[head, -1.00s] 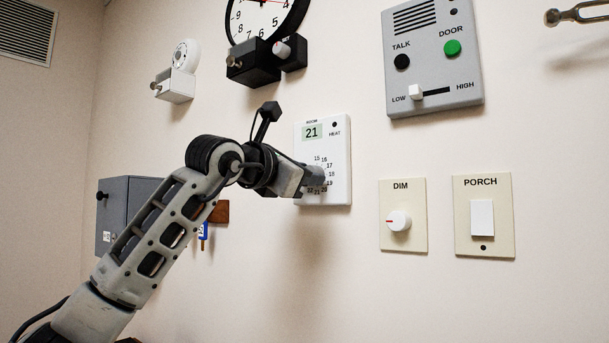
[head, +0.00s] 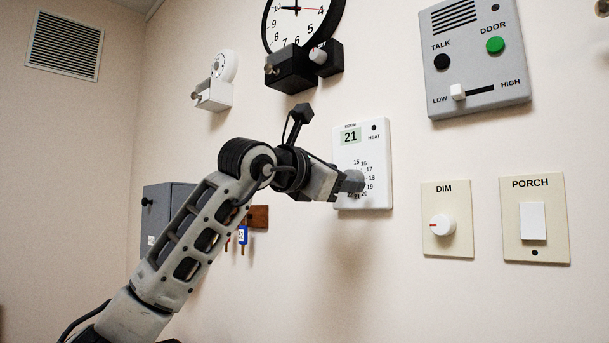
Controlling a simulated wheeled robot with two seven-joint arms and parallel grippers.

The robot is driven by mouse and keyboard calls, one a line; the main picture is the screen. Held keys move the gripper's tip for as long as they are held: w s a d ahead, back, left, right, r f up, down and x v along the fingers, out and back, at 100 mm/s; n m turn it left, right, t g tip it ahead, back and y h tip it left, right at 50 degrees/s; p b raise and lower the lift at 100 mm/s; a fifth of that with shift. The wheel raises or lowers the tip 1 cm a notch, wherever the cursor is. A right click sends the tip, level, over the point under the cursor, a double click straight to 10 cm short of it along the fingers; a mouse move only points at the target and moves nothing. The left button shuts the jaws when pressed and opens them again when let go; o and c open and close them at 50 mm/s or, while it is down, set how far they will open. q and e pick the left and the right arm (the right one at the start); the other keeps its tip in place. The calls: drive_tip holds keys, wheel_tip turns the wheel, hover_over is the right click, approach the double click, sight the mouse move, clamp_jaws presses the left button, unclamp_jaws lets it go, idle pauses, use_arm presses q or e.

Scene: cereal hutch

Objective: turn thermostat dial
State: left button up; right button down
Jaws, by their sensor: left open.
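The thermostat (head: 378,150) is a white wall panel. It shows 21 on a small green display, with a dark dot above the word HEAT. Numbers from about 15 to 22 curve around the dial's place in its lower half. My left gripper (head: 352,182) reaches in from the left and its tip is at the dial's place, in front of the thermostat. It hides most of the dial, and I cannot tell whether it touches it. The left gripper is open, though its finger gap is hard to see. My right gripper is not in view.
A DIM knob plate (head: 446,245) and a PORCH switch plate (head: 534,245) are to the lower right. A grey intercom (head: 474,65) is at the upper right. A clock (head: 333,20) with black boxes (head: 291,70) hangs above. A grey box (head: 165,210) and keys (head: 243,235) are behind my arm.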

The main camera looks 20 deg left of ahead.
use_arm(q)
drive_tip(key=b+v, duration=0.2)
drive_tip(key=v, duration=1.2)
drive_tip(key=shift+s, duration=0.15)
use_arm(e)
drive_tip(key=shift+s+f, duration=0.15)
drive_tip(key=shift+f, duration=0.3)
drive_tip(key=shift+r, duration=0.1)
